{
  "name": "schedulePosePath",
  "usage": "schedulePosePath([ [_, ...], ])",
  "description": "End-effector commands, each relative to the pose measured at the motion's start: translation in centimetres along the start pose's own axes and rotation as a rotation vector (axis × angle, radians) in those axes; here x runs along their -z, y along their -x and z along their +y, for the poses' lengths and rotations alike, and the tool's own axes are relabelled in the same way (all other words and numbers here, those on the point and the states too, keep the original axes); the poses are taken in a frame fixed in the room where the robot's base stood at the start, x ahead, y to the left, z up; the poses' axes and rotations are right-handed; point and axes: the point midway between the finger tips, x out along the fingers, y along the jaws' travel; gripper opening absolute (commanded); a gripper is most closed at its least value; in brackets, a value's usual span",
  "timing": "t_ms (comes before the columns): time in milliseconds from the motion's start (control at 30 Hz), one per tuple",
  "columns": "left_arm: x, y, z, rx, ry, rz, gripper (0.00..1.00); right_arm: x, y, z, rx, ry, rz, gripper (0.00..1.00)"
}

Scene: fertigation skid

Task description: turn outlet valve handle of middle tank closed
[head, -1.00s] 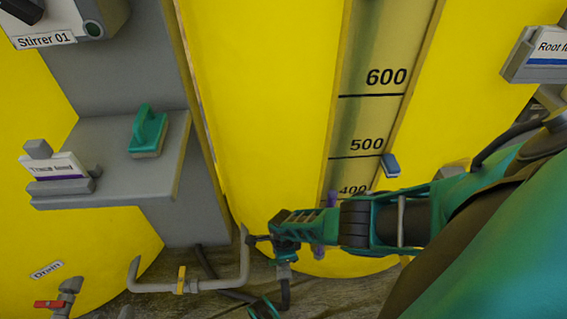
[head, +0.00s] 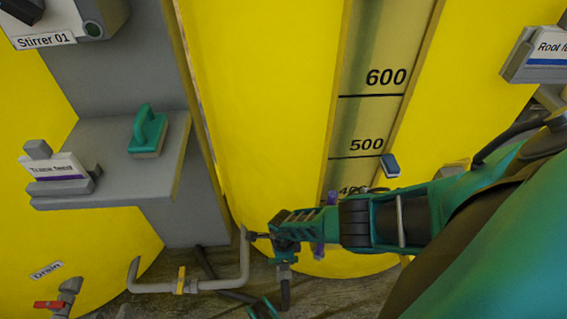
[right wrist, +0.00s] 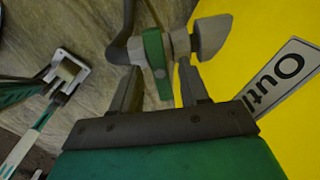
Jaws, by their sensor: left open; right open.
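The middle tank (head: 265,120) is yellow, with a level scale marked 500 and 600. In the right wrist view, the outlet valve (right wrist: 190,42) sticks out near a white label (right wrist: 283,75) reading "Outl", partly cut off. Its green handle (right wrist: 156,62) lies between the two fingers of my right gripper (right wrist: 160,84), which is open. I cannot tell whether a finger touches it. In the head view my right arm covers most of this spot.
A grey pipe (head: 215,285) with a yellow band runs left of my right wrist. A red-handled drain valve (head: 50,304) is at lower left. A grey shelf (head: 105,180) holds a green-handled object (head: 148,135).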

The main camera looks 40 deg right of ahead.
Motion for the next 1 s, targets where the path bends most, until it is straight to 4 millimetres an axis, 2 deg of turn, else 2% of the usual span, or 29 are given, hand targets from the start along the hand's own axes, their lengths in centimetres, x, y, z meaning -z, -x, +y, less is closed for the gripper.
schedulePosePath([
  [267,0.8,0.5,0.0,0.002,0.000,0.003,0.43,0.0,1.1,0.0,0.001,0.001,0.000,0.45],
  [433,2.4,1.5,-0.1,0.011,-0.001,0.016,0.43,0.0,3.4,-0.1,0.001,0.002,-0.001,0.45],
  [733,2.8,3.5,-1.2,0.044,-0.010,-0.009,0.43,0.0,7.8,0.0,0.001,0.001,0.000,0.45],
  [1000,5.2,5.3,-1.2,0.045,-0.015,-0.011,0.43,0.0,11.3,-0.1,0.001,0.001,0.000,0.45],
])
